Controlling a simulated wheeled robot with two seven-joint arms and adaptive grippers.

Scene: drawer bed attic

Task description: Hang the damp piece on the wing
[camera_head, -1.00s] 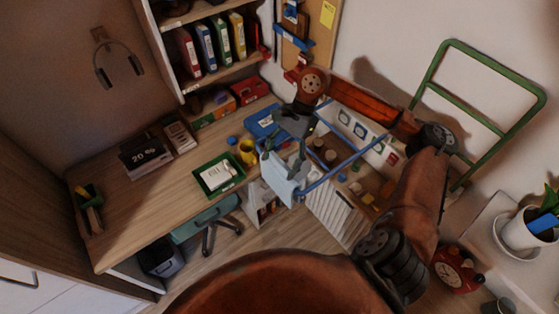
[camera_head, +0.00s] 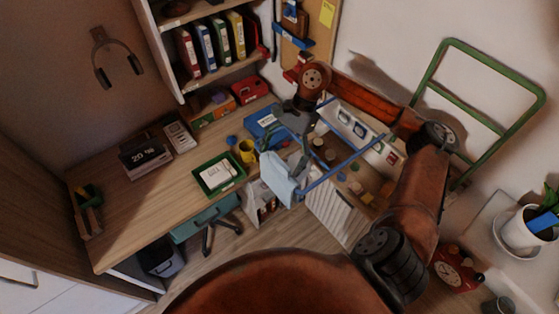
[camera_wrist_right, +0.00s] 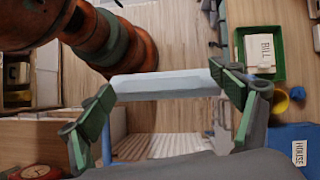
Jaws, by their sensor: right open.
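The damp piece, a pale blue cloth (camera_head: 280,178), hangs at the near left end of a blue rail frame (camera_head: 345,163) beside the desk. I take this frame to be the wing. Whether the cloth is fully over the rail is hard to tell. My right gripper (camera_head: 287,146) is open just above the cloth. In the right wrist view, the cloth (camera_wrist_right: 165,84) shows as a pale folded strip between the spread green fingers of the right gripper (camera_wrist_right: 168,106). My left gripper is not in view.
The desk (camera_head: 130,205) holds a green tray (camera_head: 238,170), a yellow mug (camera_head: 247,151) and a blue box (camera_head: 262,124). A shelf with binders (camera_head: 205,45) stands above. A green tube frame (camera_head: 515,122) is at the right wall. A red clock (camera_head: 456,270) is lower right.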

